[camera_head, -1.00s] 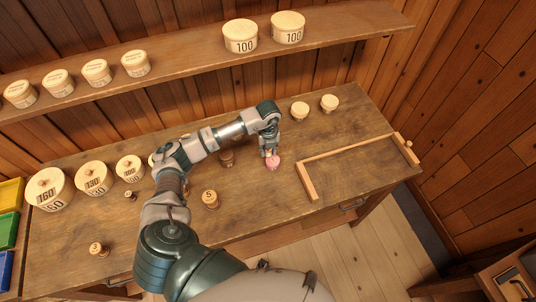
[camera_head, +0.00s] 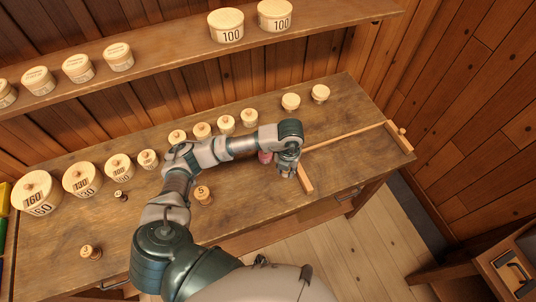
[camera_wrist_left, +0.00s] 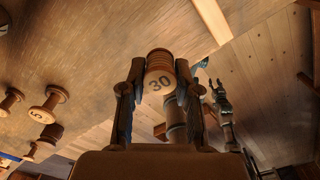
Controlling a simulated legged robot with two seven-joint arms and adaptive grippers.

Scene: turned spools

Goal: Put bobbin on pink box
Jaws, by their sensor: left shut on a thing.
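My left gripper (camera_head: 291,173) is shut on a turned wooden bobbin (camera_wrist_left: 160,78), which shows between its fingers in the left wrist view with "30" on its round end. In the head view the held bobbin is hidden by the gripper and wrist. The gripper is at the short left bar of a wooden frame. The small round pink box (camera_head: 265,157) stands on the bench just left of the gripper, partly covered by my wrist. A gripper that seems to be my right one (camera_wrist_left: 222,100) shows small and dark in the left wrist view; its opening is unclear.
Other bobbins stand on the bench (camera_head: 150,215), one marked 5 (camera_head: 203,195) and one marked 3 (camera_head: 90,252). Several round lidded boxes (camera_head: 83,179) line the back. The wooden frame (camera_head: 345,138) lies at the right. A shelf (camera_head: 165,68) with more boxes runs above.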

